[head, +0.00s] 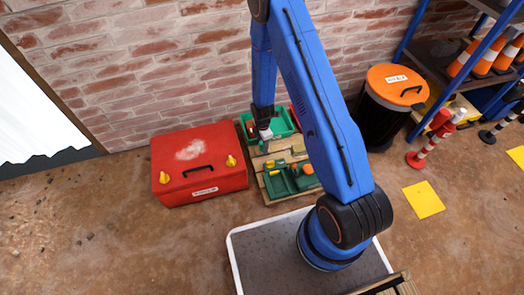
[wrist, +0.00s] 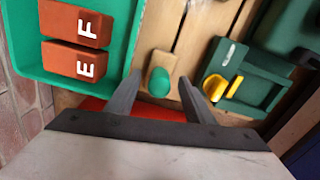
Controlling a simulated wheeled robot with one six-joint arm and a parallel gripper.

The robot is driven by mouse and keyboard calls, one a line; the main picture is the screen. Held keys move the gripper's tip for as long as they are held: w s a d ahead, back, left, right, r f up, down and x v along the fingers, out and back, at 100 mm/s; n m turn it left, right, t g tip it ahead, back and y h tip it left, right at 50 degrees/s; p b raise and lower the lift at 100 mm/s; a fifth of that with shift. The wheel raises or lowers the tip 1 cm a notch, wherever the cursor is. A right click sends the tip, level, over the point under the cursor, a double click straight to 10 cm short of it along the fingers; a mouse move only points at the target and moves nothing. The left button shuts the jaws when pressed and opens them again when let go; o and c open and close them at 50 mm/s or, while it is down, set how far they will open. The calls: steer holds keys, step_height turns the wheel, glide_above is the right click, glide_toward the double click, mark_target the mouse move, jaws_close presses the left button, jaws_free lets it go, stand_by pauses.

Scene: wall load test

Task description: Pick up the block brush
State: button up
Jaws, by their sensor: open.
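A small tan block with a rounded green top, which looks like the block brush (wrist: 160,78), lies on the wooden planks in the wrist view. My gripper (wrist: 160,83) is open, with one finger to each side of the block in that view. I cannot tell how far above it the fingertips are, and they do not appear closed on it. In the head view my gripper (head: 265,134) hangs over the pallet near the wall, and the brush cannot be made out there.
A green tray (wrist: 21,70) with red blocks marked E and F (wrist: 72,60) lies left of the fingers. A green case (wrist: 245,78) with a yellow latch lies right. In the head view, a red box (head: 198,180) stands left and an orange-lidded bin (head: 396,86) right.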

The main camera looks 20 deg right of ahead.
steer(key=shift+f, duration=0.6)
steer(key=c, duration=1.2)
jaws_close()
step_height(320, 180, up, 10)
steer(key=shift+o, duration=1.3)
jaws_free()
steer(key=shift+c, duration=0.4)
